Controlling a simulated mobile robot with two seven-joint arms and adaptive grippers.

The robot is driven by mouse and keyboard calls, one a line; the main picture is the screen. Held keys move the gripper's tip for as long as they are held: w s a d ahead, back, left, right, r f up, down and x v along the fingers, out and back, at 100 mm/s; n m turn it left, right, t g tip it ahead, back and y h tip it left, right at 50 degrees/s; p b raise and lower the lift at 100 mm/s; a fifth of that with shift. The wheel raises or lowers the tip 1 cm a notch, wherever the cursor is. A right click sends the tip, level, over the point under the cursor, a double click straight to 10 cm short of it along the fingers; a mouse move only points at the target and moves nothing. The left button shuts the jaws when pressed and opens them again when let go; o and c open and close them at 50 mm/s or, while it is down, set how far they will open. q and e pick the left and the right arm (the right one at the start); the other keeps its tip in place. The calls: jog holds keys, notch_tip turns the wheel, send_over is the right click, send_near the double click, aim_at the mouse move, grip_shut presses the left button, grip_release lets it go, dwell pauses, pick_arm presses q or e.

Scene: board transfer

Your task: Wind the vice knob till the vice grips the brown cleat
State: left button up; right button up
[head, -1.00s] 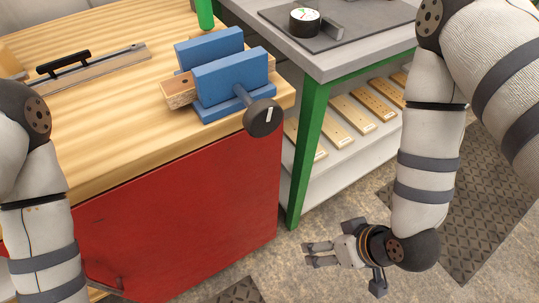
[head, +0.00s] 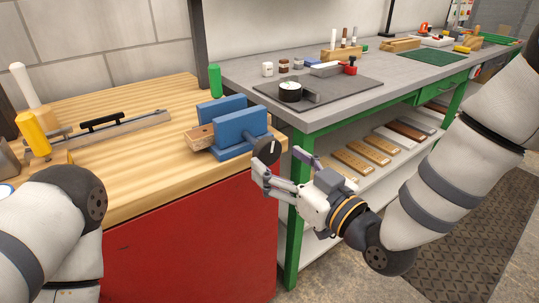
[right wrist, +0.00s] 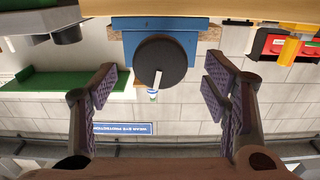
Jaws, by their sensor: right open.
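The blue vice (head: 238,128) stands at the front right corner of the wooden bench top. The brown cleat (head: 199,138) lies between its jaws, with one end sticking out to the left; I cannot tell whether the jaws touch it. The dark round vice knob (head: 267,150) with a white mark faces out past the bench edge. My right gripper (head: 281,168) is open just in front of the knob. In the right wrist view the knob (right wrist: 160,62) sits between and beyond the open fingers (right wrist: 160,88), apart from both. My left gripper is out of view.
A green cylinder (head: 215,80) stands behind the vice. A yellow-handled tool (head: 33,133) and a black-handled bar (head: 100,122) are on the bench's left. The grey table (head: 345,118) with a green frame stands close on the right, with boards on its lower shelf.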

aim_at(269, 156)
jog(key=x, duration=0.4)
jog(key=shift+w+a, duration=0.15)
jog(key=shift+w, duration=0.05)
jog(key=c, duration=1.2)
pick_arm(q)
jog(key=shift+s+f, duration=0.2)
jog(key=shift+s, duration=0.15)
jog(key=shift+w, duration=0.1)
pick_arm(e)
jog(key=shift+s+m, duration=0.1)
jog(key=shift+m, duration=1)
jog(key=m, duration=0.2)
jog(key=shift+m, duration=0.3)
jog(key=m, duration=0.3)
jog(key=shift+p, duration=0.3)
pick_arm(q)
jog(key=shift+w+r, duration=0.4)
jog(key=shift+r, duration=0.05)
pick_arm(e)
jog(key=shift+m, duration=1.2)
jog(key=shift+a, duration=0.1)
